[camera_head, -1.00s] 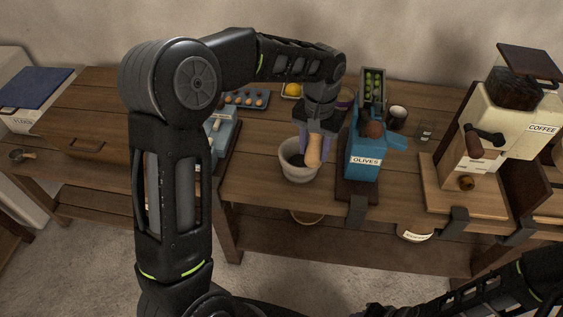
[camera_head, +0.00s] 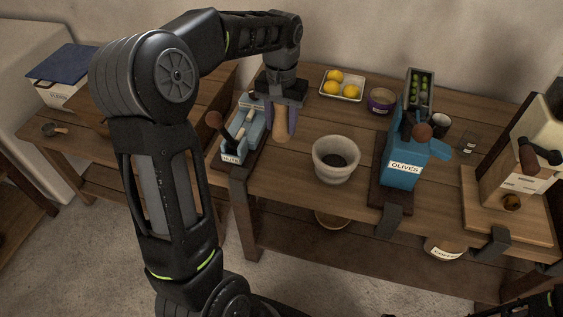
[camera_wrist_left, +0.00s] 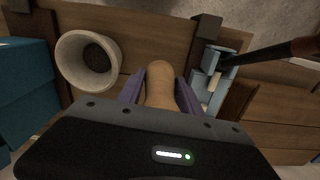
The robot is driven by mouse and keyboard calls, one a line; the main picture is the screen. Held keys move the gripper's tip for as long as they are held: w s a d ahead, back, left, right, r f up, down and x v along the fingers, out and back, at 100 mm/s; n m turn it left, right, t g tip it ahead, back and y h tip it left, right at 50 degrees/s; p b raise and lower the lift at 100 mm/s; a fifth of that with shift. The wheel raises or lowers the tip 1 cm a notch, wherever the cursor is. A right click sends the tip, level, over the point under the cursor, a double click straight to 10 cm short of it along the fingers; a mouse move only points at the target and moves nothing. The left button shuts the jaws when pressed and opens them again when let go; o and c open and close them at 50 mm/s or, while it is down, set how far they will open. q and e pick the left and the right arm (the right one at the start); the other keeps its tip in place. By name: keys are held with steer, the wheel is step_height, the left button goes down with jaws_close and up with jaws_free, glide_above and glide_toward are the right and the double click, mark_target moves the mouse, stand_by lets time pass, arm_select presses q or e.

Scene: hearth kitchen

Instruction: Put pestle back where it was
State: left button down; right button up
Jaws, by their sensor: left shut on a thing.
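The pestle (camera_head: 282,127) is a light wooden rod with a rounded end. My left gripper (camera_head: 281,118) is shut on it and holds it pointing down, to the left of the mortar. The pestle also shows between the purple fingers in the left wrist view (camera_wrist_left: 159,86). The mortar (camera_head: 336,163) is a pale stone bowl with a dark inside, standing on the table, and it shows at the left in the left wrist view (camera_wrist_left: 88,60). The pestle is outside the mortar. Whether its tip touches the table is hard to tell.
A blue olive press (camera_head: 405,160) stands right of the mortar. A light-blue device with a lever (camera_head: 243,132) is just left of the pestle. A lemon tray (camera_head: 342,88) and a purple bowl (camera_head: 381,101) stand behind. Table between pestle and mortar is bare.

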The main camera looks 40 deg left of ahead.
mark_target(281, 140)
arm_select(q)
steer(key=shift+f+p, duration=0.35)
steer(key=shift+f, duration=2.85)
steer(key=shift+f, duration=1.85)
steer(key=shift+f, duration=0.15)
steer(key=c, duration=0.8)
jaws_free()
step_height(281, 140, up, 12)
steer(key=shift+r, duration=0.2)
